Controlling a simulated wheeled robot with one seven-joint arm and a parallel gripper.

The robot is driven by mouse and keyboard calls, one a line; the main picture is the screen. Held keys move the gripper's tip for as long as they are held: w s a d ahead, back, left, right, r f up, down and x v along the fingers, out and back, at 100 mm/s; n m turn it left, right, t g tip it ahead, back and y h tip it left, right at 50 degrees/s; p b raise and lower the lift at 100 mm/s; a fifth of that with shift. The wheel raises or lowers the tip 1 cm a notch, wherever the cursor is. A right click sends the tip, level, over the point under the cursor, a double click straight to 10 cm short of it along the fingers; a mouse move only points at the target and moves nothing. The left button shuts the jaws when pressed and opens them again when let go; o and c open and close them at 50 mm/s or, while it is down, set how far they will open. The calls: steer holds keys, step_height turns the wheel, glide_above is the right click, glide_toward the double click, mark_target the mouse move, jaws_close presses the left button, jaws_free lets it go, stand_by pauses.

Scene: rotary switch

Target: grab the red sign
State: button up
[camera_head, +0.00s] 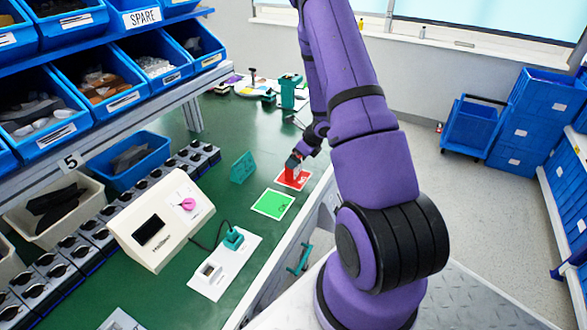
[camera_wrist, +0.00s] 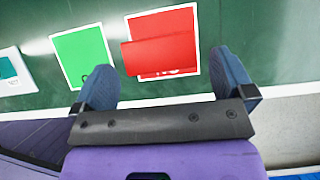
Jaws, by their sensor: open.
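The red sign (camera_wrist: 160,53) stands on a red card with a white border (camera_wrist: 178,20) and partly covers the card's white lettering. My gripper (camera_wrist: 161,62) is open above it in the wrist view, one finger to each side, with visible gaps between the fingers and the sign. In the head view my gripper (camera_head: 294,161) is over the red card (camera_head: 301,182) and hides much of the sign.
A green card (camera_head: 272,204) lies next to the red card, with a green sign (camera_head: 243,168) standing behind it. A white switch box (camera_head: 160,228) and a white plate with a teal part (camera_head: 222,262) are at front left. The bench edge is close on the right.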

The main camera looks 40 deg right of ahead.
steer(key=shift+x, duration=2.75)
steer(key=c, duration=0.9)
